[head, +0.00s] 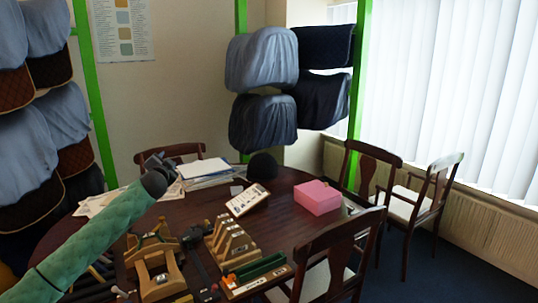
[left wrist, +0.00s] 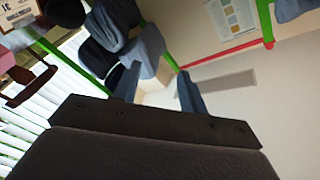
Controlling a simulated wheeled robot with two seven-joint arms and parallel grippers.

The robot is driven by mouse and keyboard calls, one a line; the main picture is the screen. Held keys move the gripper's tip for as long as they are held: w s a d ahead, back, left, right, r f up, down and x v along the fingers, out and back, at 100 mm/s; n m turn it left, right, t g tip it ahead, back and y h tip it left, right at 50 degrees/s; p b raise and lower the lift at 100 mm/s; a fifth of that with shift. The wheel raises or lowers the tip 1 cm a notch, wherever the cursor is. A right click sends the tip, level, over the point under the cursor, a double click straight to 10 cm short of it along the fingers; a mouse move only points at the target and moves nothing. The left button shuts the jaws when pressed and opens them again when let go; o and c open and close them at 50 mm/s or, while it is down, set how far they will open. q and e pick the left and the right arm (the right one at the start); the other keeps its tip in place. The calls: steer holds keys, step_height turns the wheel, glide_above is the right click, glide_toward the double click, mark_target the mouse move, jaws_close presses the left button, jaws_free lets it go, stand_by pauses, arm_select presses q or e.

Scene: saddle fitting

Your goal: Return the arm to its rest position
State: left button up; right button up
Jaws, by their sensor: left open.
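My left arm, in a green padded sleeve, reaches in from the lower left of the head view, above the left part of the dark table (head: 290,222). Its gripper (head: 155,162) is small and dark there, held up in front of the papers. In the left wrist view the two blue-grey fingers of the gripper (left wrist: 160,90) stand apart with nothing between them. That view is tilted and looks toward the wall and hanging covers. My right gripper is in neither view.
Wooden stands (head: 158,270) and a slotted wooden rack (head: 232,245) fill the near table. A pink box (head: 317,197), black rounded hat (head: 263,166) and papers (head: 205,169) lie farther back. Chairs (head: 345,245) surround the table. Covered saddles (head: 262,62) hang on green posts behind.

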arm_select(q)
steer(key=s+d+f+n+g+h+b, duration=0.1)
steer(key=s+d+f+g, duration=0.2)
steer(key=s+d+f, duration=0.65)
steer(key=s+d+f+n+g, duration=0.1)
steer(key=s+d+f+g, duration=0.2)
steer(key=s+f, duration=0.8)
steer(key=s+d+f+n+g+h+b, duration=0.1)
steer(key=s+d+f+g, duration=0.35)
steer(key=s, duration=1.15)
steer(key=s+d+f+n+g, duration=0.1)
steer(key=s+d+f, duration=0.1)
steer(key=s+f, duration=0.6)
steer(key=s+d+f+n+g+h+b, duration=0.1)
steer(key=s+d+f+g, duration=0.1)
steer(key=s+f, duration=0.6)
steer(key=s+d+f+n+g+h+b, duration=0.1)
steer(key=s+f, duration=0.7)
steer(key=s, duration=1)
steer(key=shift+s+d+f+g, duration=0.15)
steer(key=shift+s+d+g, duration=0.1)
steer(key=shift+d+g, duration=0.35)
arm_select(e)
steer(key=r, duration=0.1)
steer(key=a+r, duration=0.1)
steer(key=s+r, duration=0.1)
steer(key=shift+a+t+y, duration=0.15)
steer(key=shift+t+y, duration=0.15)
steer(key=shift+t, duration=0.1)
